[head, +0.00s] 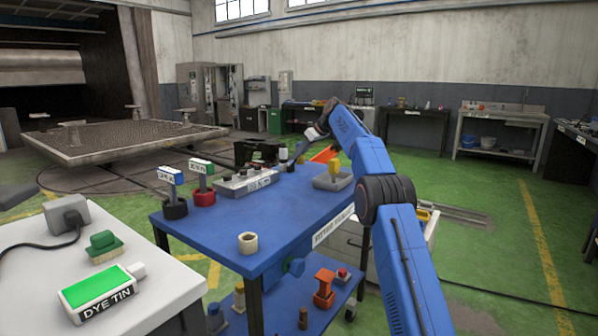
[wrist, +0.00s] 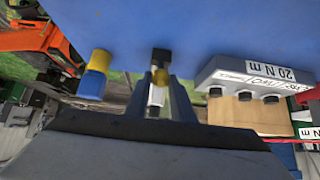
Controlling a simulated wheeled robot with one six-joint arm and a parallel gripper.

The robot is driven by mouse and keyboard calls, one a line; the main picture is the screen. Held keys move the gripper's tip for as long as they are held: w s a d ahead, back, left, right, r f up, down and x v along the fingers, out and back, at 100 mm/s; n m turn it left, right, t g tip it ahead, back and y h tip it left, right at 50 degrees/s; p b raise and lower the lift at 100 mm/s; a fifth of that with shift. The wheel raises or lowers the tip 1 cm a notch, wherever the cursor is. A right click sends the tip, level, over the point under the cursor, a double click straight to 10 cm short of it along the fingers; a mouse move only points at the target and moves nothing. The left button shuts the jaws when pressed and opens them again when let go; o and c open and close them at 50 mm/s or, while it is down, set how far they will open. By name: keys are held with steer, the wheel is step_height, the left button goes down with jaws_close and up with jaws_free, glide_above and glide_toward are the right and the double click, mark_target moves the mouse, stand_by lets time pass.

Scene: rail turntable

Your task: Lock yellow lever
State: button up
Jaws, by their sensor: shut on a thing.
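My gripper (wrist: 160,98) is shut on a small yellow-and-black piece (wrist: 160,76) with a pale part below it, between the two dark fingers in the wrist view. I cannot tell whether this piece is the yellow lever. In the head view my blue arm reaches over the far side of the blue bench, and the grip itself is too small to make out. A yellow handle (head: 334,167) stands upright in a grey tray on that bench, apart from the gripper.
The blue bench (head: 285,222) carries a grey block with black knobs (head: 246,182), also in the wrist view (wrist: 235,78), two torque tools (head: 203,185) and a cream ring (head: 248,242). A yellow-and-blue post (wrist: 95,74) stands left of the fingers. An orange object (head: 323,155) lies beyond.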

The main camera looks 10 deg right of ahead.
steer(key=shift+w, duration=0.1)
steer(key=shift+w+a+r, duration=0.4)
steer(key=shift+a+r, duration=0.05)
steer(key=o, duration=0.7)
steer(key=shift+o, duration=0.2)
steer(key=shift+r, duration=0.1)
steer(key=v, duration=0.6)
steer(key=shift+s+d+r, duration=0.2)
steer(key=shift+s+r, duration=0.05)
stand_by(0.4)
